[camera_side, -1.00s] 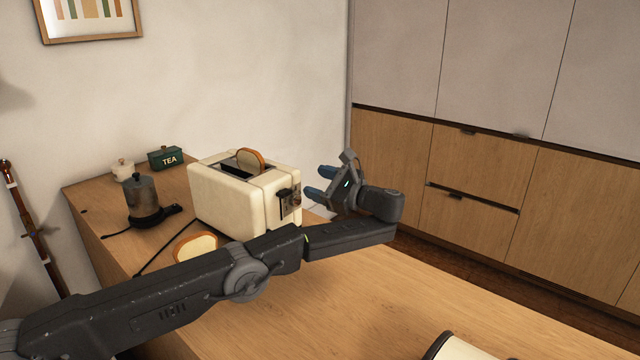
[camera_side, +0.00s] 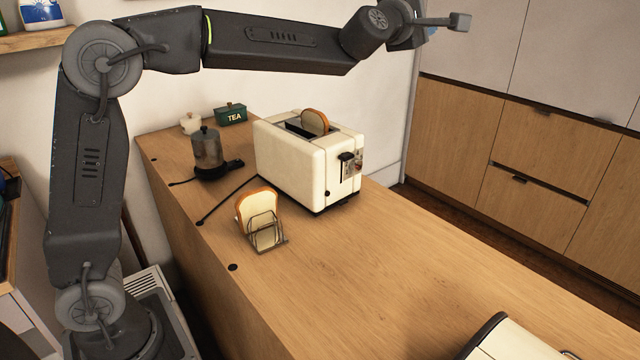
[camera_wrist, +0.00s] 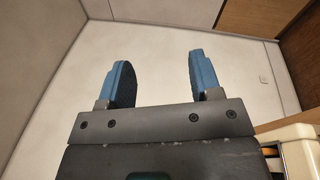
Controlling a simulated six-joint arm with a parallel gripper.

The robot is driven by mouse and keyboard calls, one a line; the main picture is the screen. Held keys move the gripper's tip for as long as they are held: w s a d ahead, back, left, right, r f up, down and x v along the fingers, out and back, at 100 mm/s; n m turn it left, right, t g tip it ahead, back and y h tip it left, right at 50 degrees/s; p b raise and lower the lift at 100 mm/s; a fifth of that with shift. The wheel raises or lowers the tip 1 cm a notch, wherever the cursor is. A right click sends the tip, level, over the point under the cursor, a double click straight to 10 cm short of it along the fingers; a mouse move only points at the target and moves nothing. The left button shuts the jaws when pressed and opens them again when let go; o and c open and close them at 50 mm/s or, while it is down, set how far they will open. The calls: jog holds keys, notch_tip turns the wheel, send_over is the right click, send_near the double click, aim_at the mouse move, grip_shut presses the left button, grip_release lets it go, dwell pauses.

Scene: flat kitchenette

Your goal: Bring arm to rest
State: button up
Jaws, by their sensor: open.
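My gripper (camera_wrist: 158,82) is open and empty in the wrist view, its two blue fingers apart with only the pale wall behind them. In the side view my gripper (camera_side: 428,28) is high at the top, above and to the right of the toaster. My arm is raised and folded above the counter (camera_side: 400,260), with its upper link running level across the top. The arm touches nothing that I can see.
A cream toaster (camera_side: 290,165) holds a bread slice (camera_side: 315,122). Another slice (camera_side: 256,203) stands in a wire rack (camera_side: 266,236). A cream object (camera_side: 510,345) is at the front right. The counter's middle is clear.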

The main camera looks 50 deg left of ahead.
jog(key=s+f+m+g+h, duration=0.1)
jog(key=s+f+m+g, duration=0.3)
jog(key=s, duration=0.9)
jog(key=s+f+m+g+h, duration=0.1)
jog(key=s+f+m+g, duration=0.4)
jog(key=s+f+m, duration=0.6)
jog(key=s+a+f+m+g+h, duration=0.1)
jog(key=s+f+m+g, duration=0.3)
jog(key=s, duration=1.1)
notch_tip(320, 180, down, 7)
jog(key=m, duration=0.3)
jog(key=shift+s+r+m+g, duration=0.2)
jog(key=shift+s+m+g, duration=0.05)
jog(key=shift+m+g, duration=0.15)
